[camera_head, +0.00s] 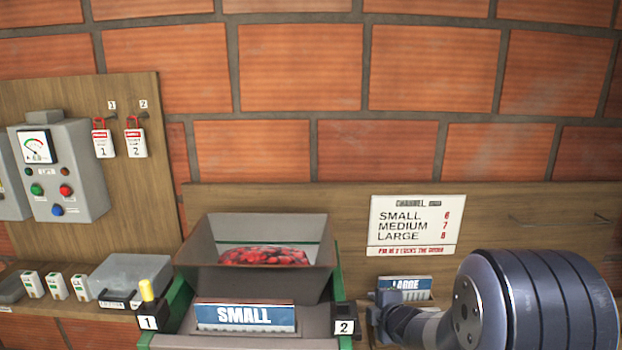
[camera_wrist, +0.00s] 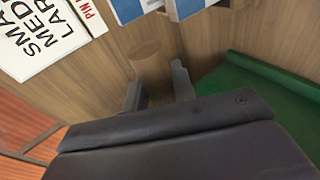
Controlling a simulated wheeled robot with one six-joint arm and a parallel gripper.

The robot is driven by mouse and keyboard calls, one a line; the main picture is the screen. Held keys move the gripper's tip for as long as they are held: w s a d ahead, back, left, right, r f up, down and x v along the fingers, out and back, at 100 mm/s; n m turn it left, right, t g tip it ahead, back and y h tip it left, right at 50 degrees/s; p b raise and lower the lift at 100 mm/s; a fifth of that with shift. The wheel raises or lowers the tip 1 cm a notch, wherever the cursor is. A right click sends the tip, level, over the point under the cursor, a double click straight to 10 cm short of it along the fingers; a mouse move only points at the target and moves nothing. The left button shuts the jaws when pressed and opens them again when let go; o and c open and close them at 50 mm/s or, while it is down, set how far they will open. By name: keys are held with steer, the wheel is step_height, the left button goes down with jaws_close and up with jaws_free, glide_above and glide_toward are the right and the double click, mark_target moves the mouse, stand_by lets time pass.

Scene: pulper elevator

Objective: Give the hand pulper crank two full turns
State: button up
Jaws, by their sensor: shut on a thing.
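The hand pulper has a green frame (camera_head: 178,302) and a grey hopper (camera_head: 258,283) with red cherries (camera_head: 265,257) inside. My gripper (camera_head: 380,308) is at the pulper's right side in the head view, largely hidden by my own wrist. In the wrist view my gripper (camera_wrist: 157,92) is shut on a round wooden crank handle (camera_wrist: 150,62), one finger on each side of it. The crank's arm and hub are hidden. The pulper's green side (camera_wrist: 262,95) shows right of the fingers in the wrist view.
A SMALL plate (camera_head: 245,317) is on the pulper's front. A yellow pin (camera_head: 147,289) stands at block 1; block 2 (camera_head: 344,326) shows no pin. A LARGE plate (camera_head: 405,284) stands behind my gripper. A channel sign (camera_head: 416,225) and control box (camera_head: 62,172) are on the backboards.

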step_height(320, 180, up, 4)
steer(key=p, duration=0.3)
steer(key=shift+s+f, duration=0.1)
steer(key=shift+f, duration=0.1)
steer(key=shift+s+r, duration=0.15)
steer(key=shift+r, duration=0.1)
steer(key=shift+s+r+p, duration=0.35)
steer(key=shift+r+p, duration=0.2)
steer(key=shift+r, duration=0.1)
steer(key=shift+s+r+p, duration=0.3)
steer(key=shift+r+p, duration=0.25)
steer(key=shift+r, duration=0.05)
steer(key=shift+s+r, duration=0.2)
steer(key=shift+s, duration=0.15)
